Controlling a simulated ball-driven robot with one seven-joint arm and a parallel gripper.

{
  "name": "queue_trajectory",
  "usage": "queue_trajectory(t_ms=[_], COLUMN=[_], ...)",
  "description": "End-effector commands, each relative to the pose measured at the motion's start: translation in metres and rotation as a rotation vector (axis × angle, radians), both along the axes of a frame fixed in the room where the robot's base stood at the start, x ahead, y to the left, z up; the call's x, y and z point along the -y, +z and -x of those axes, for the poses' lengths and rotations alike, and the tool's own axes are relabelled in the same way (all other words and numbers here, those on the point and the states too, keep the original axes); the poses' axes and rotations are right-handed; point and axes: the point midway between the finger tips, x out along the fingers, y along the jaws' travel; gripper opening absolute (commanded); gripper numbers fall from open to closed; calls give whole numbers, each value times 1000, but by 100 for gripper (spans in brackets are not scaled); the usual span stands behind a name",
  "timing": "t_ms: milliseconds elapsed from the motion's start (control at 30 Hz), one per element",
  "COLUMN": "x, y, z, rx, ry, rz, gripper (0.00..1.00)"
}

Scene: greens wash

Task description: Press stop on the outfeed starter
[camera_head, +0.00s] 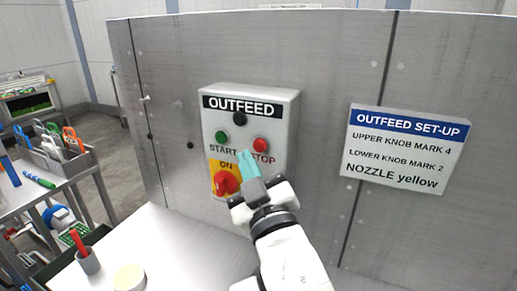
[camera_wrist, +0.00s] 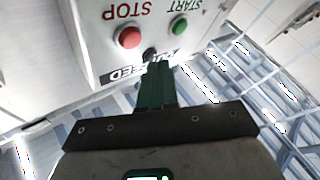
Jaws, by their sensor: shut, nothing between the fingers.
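The outfeed starter (camera_head: 284,108) is a pale box on the metal panel, with a black OUTFEED label. It carries a green START button (camera_head: 221,137), a red STOP button (camera_head: 260,144), a black knob above them and a red rotary switch (camera_head: 226,182) on a yellow plate marked ON. My gripper (camera_head: 246,156) has teal fingers, shut and empty, in front of the box just left of and below STOP. In the wrist view, the box is upside down; the red button (camera_wrist: 130,37) and green button (camera_wrist: 180,27) both show beyond the fingertips (camera_wrist: 154,65). I cannot tell whether the fingertips touch the box.
An OUTFEED SET-UP sign (camera_head: 403,148) is on the panel at right. A pale ledge (camera_head: 170,245) below holds a grey cup (camera_head: 88,262) and a round pale container (camera_head: 129,278). A cart (camera_head: 70,170) with tools stands at left.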

Motion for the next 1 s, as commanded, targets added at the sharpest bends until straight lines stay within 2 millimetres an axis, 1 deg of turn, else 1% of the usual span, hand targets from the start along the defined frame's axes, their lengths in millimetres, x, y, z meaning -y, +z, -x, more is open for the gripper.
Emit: queue_trajectory(t_ms=[200, 333, 900, 1000], x=[-7, -10, -10, -10], y=[-1, -1, 0, 6], z=[19, 26, 27, 27], rx=[1, -1, 0, 1], ry=[2, 1, -1, 0], rz=[-1, 0, -1, -2], gripper=[0, 0, 0, 0])
